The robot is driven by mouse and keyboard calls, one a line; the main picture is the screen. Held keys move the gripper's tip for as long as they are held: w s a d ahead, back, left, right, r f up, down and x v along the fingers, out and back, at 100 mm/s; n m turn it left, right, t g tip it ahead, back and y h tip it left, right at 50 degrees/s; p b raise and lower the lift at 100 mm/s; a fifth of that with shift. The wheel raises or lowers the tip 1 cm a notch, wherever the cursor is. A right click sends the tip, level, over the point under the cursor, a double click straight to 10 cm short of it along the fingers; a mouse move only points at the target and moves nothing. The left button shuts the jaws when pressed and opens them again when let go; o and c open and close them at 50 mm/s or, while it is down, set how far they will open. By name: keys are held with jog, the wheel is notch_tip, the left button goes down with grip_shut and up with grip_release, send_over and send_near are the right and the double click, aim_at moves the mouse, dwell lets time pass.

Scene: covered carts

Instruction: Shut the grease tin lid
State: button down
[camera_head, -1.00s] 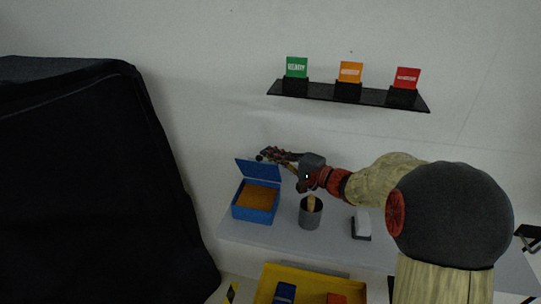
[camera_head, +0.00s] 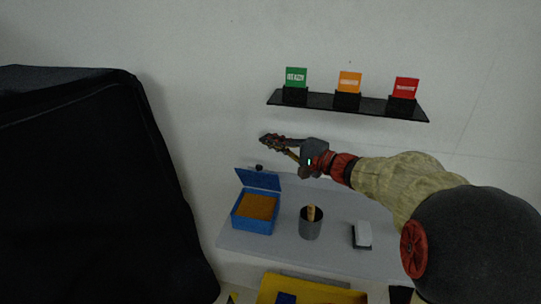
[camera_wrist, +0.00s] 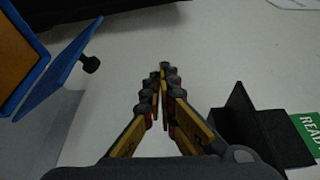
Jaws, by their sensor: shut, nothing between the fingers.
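The blue grease tin (camera_head: 240,222) stands on the left part of the grey table, filled with something orange-brown. Its blue lid (camera_head: 258,179) is raised at the back, standing open. A dark knob (camera_head: 259,167) shows at the lid's upper edge. In the wrist view the lid (camera_wrist: 62,68) is at upper left with its knob (camera_wrist: 90,64), and part of the orange contents (camera_wrist: 14,50) shows. My gripper (camera_head: 268,142) is above and behind the lid, apart from it, pointing left. In the wrist view my gripper (camera_wrist: 164,72) is shut and empty.
A grey cup (camera_head: 311,230) with a wooden handle and a white-topped block (camera_head: 362,235) stand right of the tin. A black shelf (camera_head: 330,104) with green, orange and red cards is on the wall above. A black-covered cart (camera_head: 90,190) fills the left. A yellow tray (camera_head: 310,290) is below.

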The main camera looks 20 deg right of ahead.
aim_at(260, 176)
jog(key=d+f+m+h+p, duration=0.2)
jog(key=d+f+m+p, duration=0.15)
jog(key=d+p, duration=0.6)
jog(key=s+f+n+t+y+p, duration=0.1)
jog(key=s+f+n+y+p, duration=0.1)
jog(key=s+f+n+p, duration=0.4)
jog(key=w+a+n, duration=0.1)
jog(key=w+a, duration=0.1)
jog(key=a, duration=0.1)
jog(key=w+a+n+y, duration=0.1)
jog(key=w+a, duration=0.1)
jog(key=a, duration=0.1)
jog(key=w+a+r+n, duration=0.1)
jog(key=w+a, duration=0.1)
jog(key=a, duration=0.1)
jog(key=shift+w+r+t+p, duration=0.1)
jog(key=shift+w+t+p, duration=0.3)
